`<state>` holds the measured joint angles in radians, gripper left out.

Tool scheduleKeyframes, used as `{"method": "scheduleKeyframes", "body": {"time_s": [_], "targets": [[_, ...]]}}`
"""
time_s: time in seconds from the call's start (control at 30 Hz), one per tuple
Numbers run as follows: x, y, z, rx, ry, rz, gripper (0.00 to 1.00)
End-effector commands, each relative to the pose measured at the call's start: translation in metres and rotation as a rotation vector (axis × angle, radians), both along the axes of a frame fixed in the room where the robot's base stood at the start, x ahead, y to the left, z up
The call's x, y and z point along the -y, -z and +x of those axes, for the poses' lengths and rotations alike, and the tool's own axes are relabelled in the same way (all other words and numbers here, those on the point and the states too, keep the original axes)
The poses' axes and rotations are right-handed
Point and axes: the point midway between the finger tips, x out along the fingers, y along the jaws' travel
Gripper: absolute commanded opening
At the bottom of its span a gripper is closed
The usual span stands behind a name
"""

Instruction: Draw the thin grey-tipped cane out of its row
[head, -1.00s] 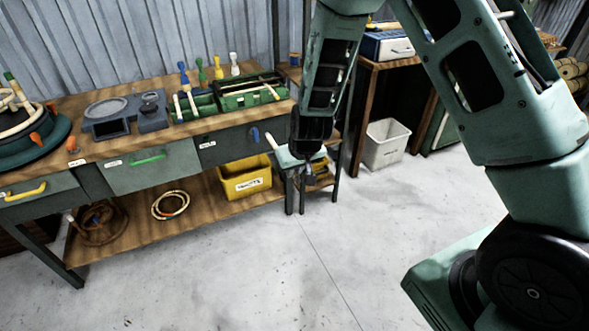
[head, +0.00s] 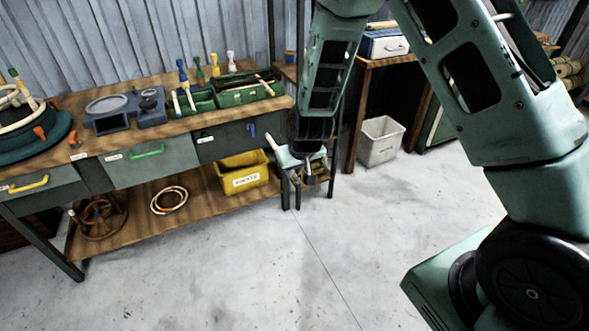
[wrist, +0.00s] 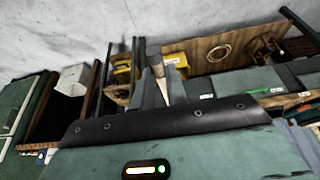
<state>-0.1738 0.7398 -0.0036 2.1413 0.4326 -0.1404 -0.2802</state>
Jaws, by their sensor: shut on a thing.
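My gripper (head: 304,178) hangs in front of the right end of the workbench, below the bench top. It is shut on a thin pale cane (head: 270,142), whose light end sticks out up and left of the jaws. In the wrist view the pale cane (wrist: 162,90) shows between the two grey fingers. Green trays (head: 238,97) on the bench hold several sticks and stand apart from my gripper. Bottle-like pieces with blue, green, yellow and white tops stand behind the trays.
A yellow bin (head: 243,182) and a cane ring (head: 169,200) sit on the lower shelf. A white bin (head: 381,142) stands on the floor at the right. A grey-blue fixture (head: 125,112) is on the bench. The concrete floor in front is clear.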

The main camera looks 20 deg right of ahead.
Motion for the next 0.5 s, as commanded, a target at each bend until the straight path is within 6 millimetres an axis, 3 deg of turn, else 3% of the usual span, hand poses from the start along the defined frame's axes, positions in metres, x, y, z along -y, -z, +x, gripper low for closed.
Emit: {"method": "scheduleKeyframes", "body": {"time_s": [0.5], "targets": [[0.0,-0.033,0.0,0.0,-0.001,0.0,0.0]]}}
